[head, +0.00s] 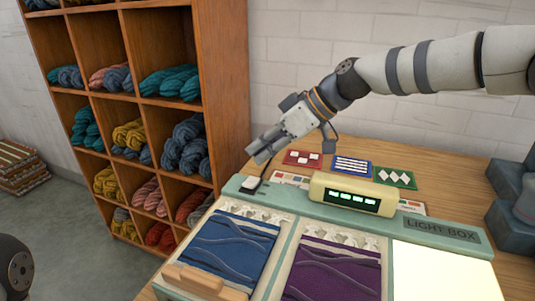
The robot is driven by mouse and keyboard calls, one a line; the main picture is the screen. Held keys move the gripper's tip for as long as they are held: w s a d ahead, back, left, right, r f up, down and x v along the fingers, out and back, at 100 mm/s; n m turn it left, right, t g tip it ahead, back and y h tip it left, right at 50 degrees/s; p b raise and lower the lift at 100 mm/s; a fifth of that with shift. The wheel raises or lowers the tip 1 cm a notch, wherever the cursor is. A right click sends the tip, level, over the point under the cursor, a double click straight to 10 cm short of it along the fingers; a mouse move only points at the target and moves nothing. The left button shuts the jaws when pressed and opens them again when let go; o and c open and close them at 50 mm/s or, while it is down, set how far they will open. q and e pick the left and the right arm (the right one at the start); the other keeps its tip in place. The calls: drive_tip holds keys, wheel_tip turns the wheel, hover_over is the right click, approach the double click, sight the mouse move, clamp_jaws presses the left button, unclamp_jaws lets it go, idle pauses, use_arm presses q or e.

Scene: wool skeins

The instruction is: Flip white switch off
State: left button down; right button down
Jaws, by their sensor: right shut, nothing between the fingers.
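The light box (440,234) is a pale green unit on the wooden table, with a lettered "LIGHT BOX" strip. A small switch (251,185), dark with a pale part, sits at the left end of its top strip. Its exact position is too small to tell. The right-hand panel (445,272) glows creamy white. My right gripper (262,160) is shut and empty, its fingertips pointing down and left just above the switch. I cannot tell whether they touch it. My left gripper is out of view.
A cream display (352,193) with green lit characters stands right of the switch. Blue (228,243) and purple (332,272) knitted swatches lie in front. Patterned cards (352,165) lie behind. A wooden shelf (226,75) of wool skeins stands at left.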

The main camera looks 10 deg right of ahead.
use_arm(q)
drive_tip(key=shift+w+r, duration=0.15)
use_arm(e)
drive_tip(key=w+v, duration=0.1)
drive_tip(key=v, duration=0.9)
drive_tip(key=shift+d+r, duration=0.25)
drive_tip(key=shift+r, duration=0.05)
